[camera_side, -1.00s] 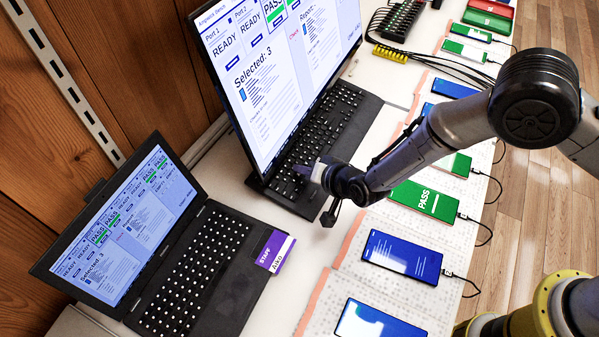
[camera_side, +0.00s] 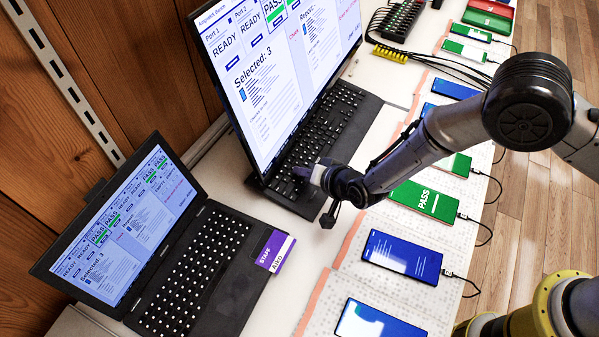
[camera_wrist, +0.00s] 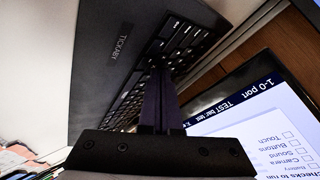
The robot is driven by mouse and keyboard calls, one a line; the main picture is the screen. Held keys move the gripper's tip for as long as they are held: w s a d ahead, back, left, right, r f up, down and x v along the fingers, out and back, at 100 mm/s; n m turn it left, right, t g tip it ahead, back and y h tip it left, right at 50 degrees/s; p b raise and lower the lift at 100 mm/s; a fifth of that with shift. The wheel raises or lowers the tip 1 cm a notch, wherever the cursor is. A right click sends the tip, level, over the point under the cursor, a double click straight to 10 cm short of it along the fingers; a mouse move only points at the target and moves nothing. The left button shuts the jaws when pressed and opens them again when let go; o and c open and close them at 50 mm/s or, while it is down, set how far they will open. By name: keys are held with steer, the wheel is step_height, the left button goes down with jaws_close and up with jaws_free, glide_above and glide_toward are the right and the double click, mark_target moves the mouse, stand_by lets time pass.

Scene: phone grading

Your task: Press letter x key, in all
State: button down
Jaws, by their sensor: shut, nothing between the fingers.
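The black keyboard (camera_side: 327,127) of the large computer lies in front of its big lit screen (camera_side: 285,75) in the side view. My gripper (camera_side: 302,171) is shut and empty, its tips at the near end of this keyboard. In the wrist view the closed fingers (camera_wrist: 160,75) reach to the keys (camera_wrist: 187,42), close over or touching them; I cannot tell which. The letters are too small to read, so I cannot pick out the x key. The fingers hide some keys.
A smaller open laptop (camera_side: 190,280) stands at the front left, with a purple staff badge (camera_side: 275,250) on its edge. Phones, including a green PASS one (camera_side: 422,199) and a blue one (camera_side: 402,256), lie in a row under and beside my arm. Cables run along their right side.

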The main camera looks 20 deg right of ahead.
steer(key=shift+r, duration=0.1)
steer(key=shift+s+r, duration=0.1)
steer(key=shift+r, duration=0.6)
steer(key=shift+s+d+r, duration=0.1)
steer(key=shift+d+r, duration=0.05)
steer(key=shift+r, duration=1.1)
steer(key=shift+s+d+r, duration=0.1)
steer(key=shift+r, duration=1.15)
